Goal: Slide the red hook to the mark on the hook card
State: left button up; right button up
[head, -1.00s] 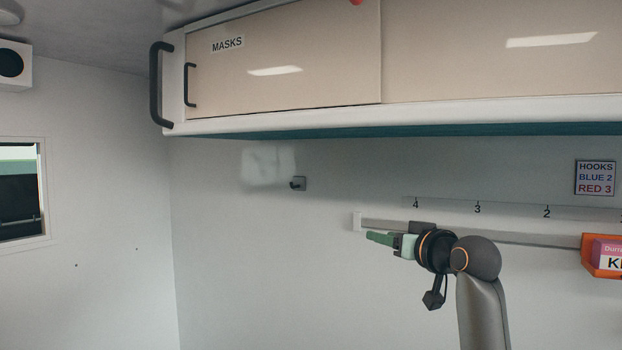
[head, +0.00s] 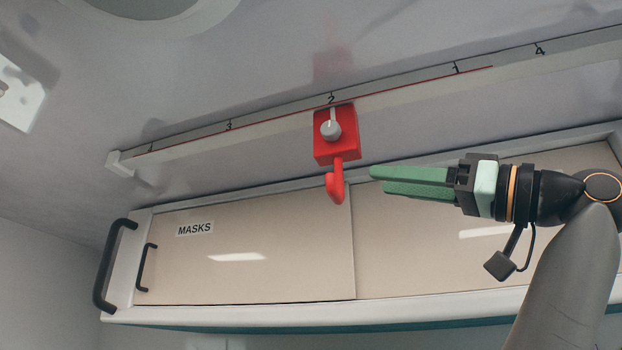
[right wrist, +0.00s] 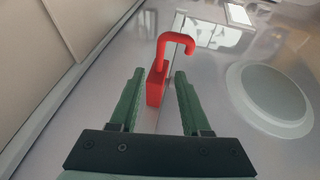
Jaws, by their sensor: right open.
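The red hook (head: 336,150) hangs from the ceiling rail (head: 280,118), its block with a grey knob at the mark 2 (head: 331,99). The mark 3 (head: 229,127) is further left on the rail. My right gripper (head: 376,180) is open and empty, just right of the hook's lower part, with a visible gap. In the right wrist view, the red hook (right wrist: 157,84) appears ahead, between the two green fingers. The hook card is out of view now; a second ago it read blue 2, red 3. My left gripper is not in view.
A wall cupboard marked MASKS (head: 245,245) with dark handles runs below the rail. The rail ends at a white stop (head: 120,162) on the left. The rail between the hook and that stop looks clear. A round ceiling fitting (right wrist: 270,98) shows in the right wrist view.

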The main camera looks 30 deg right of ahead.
aim_at(328, 173)
jog(key=p+x, duration=0.5)
jog(key=x, duration=0.7)
jog(key=shift+r, duration=0.15)
grip_shut()
dwell(1.0)
